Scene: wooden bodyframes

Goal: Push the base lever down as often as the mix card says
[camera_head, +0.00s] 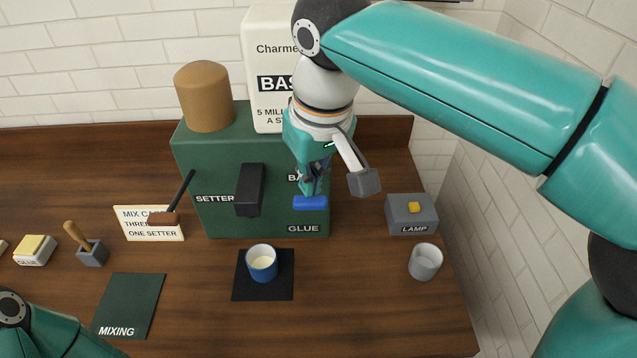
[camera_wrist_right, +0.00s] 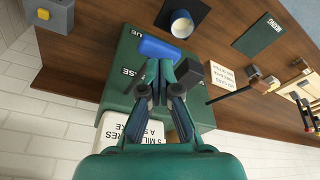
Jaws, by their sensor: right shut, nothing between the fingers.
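The green dispenser (camera_head: 225,222) stands at the back of the table with SETTER, partly hidden BASE, and GLUE lettering. A blue bar (camera_head: 310,202) sits below the BASE lettering on its front, and it also shows in the right wrist view (camera_wrist_right: 158,48). My right gripper (camera_head: 312,188) is shut and empty, its tips just above the blue bar; contact is unclear. The mix card (camera_head: 155,234) reads "THREE" and "ONE SETTER", part of it covered by a dark-handled tool (camera_head: 165,217). My left gripper is out of view.
A black block (camera_head: 249,185) juts from the dispenser beside SETTER. A blue cup (camera_head: 262,264) with pale contents stands on a black mat (camera_head: 240,292). A lamp box (camera_head: 398,221) and grey cup (camera_head: 425,263) are at right. A green MIXING mat (camera_head: 130,300) lies at left.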

